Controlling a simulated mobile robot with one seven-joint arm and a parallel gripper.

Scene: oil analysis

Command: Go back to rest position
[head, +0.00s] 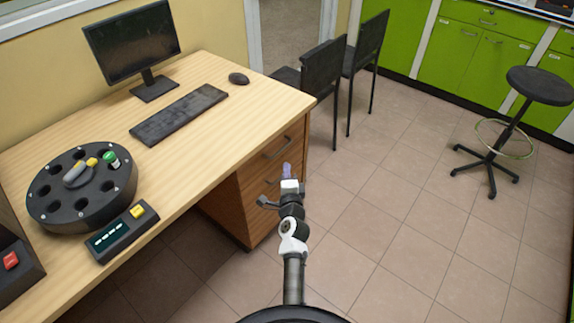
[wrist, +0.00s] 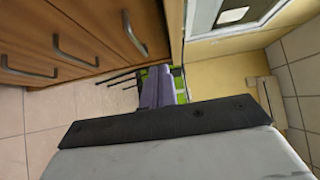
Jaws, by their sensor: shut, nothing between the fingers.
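My gripper (head: 286,170) is at the end of my arm, over the floor just right of the desk's drawers in the head view. Its pale purple fingers also show in the wrist view (wrist: 157,88), pressed together with nothing between them. The wooden desk (head: 225,125) stands to the left of the gripper, and the gripper appears apart from it. In the wrist view the drawer fronts (wrist: 75,30) with metal handles fill the upper left.
On the desk are a round black sample carousel (head: 95,205), a control box (head: 122,232), a keyboard (head: 180,114), a mouse (head: 238,78) and a monitor (head: 133,40). Dark chairs (head: 322,70) stand behind the desk's end. A stool (head: 540,85) stands right. The floor between is clear.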

